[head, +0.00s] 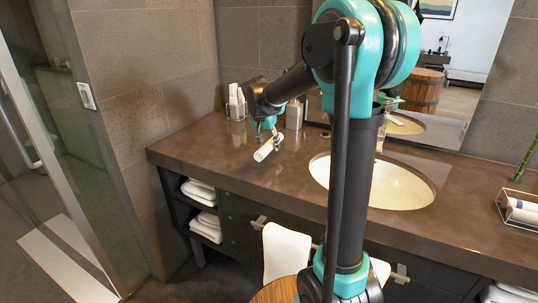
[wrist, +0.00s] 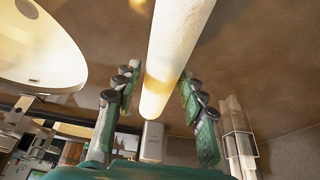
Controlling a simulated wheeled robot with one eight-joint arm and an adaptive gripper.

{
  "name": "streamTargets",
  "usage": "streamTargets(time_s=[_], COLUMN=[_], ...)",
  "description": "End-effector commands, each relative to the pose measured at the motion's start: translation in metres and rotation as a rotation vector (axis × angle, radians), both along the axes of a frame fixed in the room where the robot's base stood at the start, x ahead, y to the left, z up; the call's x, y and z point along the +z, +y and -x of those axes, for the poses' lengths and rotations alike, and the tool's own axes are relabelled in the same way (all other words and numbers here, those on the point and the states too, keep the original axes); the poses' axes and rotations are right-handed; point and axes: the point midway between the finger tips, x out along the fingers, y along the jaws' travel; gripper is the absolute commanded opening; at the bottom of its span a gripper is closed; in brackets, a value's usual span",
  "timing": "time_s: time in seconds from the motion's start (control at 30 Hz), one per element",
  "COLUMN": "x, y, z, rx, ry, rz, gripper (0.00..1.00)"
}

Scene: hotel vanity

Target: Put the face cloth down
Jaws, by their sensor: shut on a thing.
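The face cloth (head: 264,152) is a white roll held in my gripper (head: 277,138) over the left part of the brown counter (head: 205,150). In the wrist view the cloth (wrist: 178,50) runs between the green-padded fingers of my gripper (wrist: 158,88) and past the top of the picture. The fingers stand on both sides of it. The cloth is tilted in the head view. I cannot tell how far its lower end is from the counter.
A clear holder with white rolls (head: 236,105) and a dispenser (head: 294,114) stand at the back. The sink (head: 400,184) is right of my gripper. A clear tray (head: 519,211) sits far right. The counter's left front is bare. Folded towels (head: 200,192) lie on shelves below.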

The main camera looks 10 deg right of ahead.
Motion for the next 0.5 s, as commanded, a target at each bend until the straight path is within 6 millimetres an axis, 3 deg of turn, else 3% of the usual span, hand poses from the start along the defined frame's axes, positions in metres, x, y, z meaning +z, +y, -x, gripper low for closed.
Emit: streamTargets(time_s=[0.5], x=[-0.050], y=[0.000], z=[0.000], rx=[0.000], ry=[0.000], rz=[0.000], gripper=[0.17])
